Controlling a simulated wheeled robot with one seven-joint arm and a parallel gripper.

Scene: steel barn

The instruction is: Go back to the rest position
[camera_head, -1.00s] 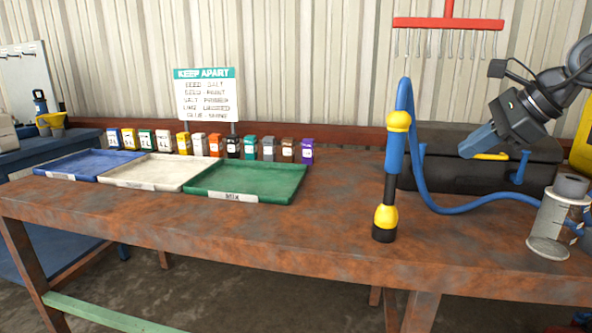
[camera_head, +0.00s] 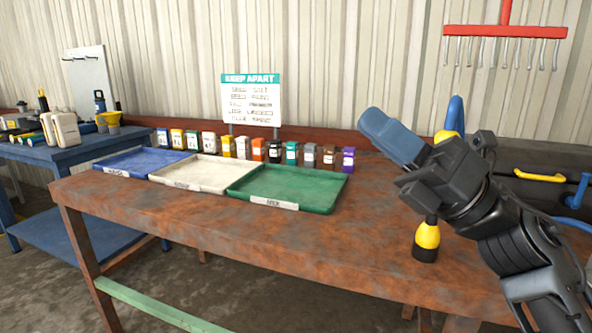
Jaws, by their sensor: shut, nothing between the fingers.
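My gripper (camera_head: 386,135) is in the right half of the head view, raised above the rusty workbench (camera_head: 330,233). Its blue fingers are together, pointing up and left, with nothing between them. My dark wrist and arm reach in from the lower right corner.
Blue (camera_head: 107,160), cream (camera_head: 160,178) and green (camera_head: 237,191) trays lie on the bench, with several small labelled containers behind. A "KEEP APART" sign (camera_head: 250,100) stands at the back. A red rake head (camera_head: 505,31) hangs above right. A blue table (camera_head: 60,150) is at left.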

